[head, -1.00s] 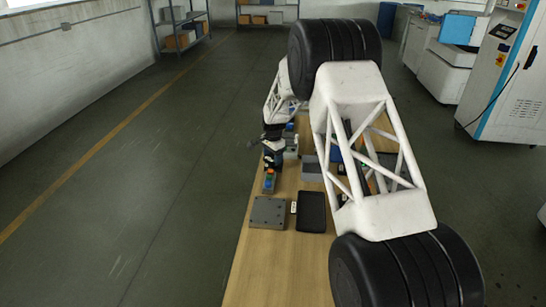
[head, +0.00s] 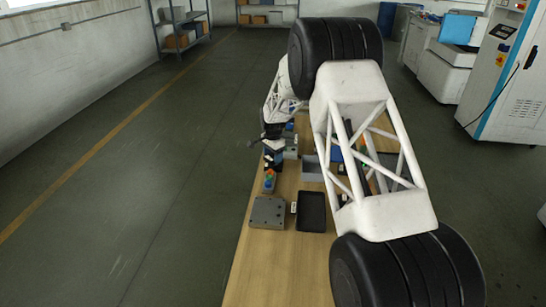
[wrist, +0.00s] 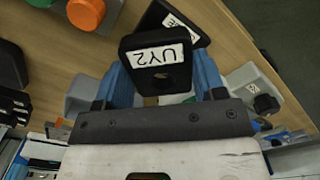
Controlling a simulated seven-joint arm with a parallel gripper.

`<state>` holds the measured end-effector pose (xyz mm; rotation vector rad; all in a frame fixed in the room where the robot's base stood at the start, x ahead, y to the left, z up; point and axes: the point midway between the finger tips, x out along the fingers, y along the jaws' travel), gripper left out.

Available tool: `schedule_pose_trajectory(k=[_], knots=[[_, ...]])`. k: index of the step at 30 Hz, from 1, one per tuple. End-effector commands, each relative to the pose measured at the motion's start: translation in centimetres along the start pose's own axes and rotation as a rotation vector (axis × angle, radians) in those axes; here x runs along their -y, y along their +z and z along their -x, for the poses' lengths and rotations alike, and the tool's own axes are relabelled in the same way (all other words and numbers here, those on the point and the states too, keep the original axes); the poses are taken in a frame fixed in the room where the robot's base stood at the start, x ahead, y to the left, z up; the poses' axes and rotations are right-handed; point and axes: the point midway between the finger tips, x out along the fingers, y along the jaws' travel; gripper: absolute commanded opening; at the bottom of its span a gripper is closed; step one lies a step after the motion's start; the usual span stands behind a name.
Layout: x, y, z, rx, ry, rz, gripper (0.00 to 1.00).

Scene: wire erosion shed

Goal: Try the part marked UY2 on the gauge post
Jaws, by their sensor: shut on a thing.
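The part marked UY2 (wrist: 160,58) is a black block with a white label and a round hole, its label upside down in the wrist view. My gripper (wrist: 165,85) is shut on it, with a blue finger on each side. Behind the part lies another dark piece with a white label (wrist: 181,25), its marking partly hidden. In the head view my gripper (head: 272,153) is small, over the left side of the bench, and the part cannot be made out there. I cannot tell the gauge post for sure in either view.
A grey block with a black knob (wrist: 266,104) is right in the wrist view. The bench's near end is clear.

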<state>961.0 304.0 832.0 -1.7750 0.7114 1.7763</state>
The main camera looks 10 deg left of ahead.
Motion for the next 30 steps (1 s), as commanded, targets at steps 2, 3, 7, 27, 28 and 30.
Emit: schedule_pose_trajectory(k=[2,3,7,27,28,30], knots=[[0.1,0.0,0.4,-0.001,-0.002,0.0,0.23],[0.1,0.0,0.5,-0.001,-0.002,0.0,0.23],[0.1,0.0,0.8,-0.001,-0.002,0.0,0.23],[0.1,0.0,2.7,-0.001,-0.002,0.0,0.23],[0.1,0.0,2.8,-0.001,-0.002,0.0,0.23],[0.1,0.0,3.0,-0.001,-0.002,0.0,0.23]])
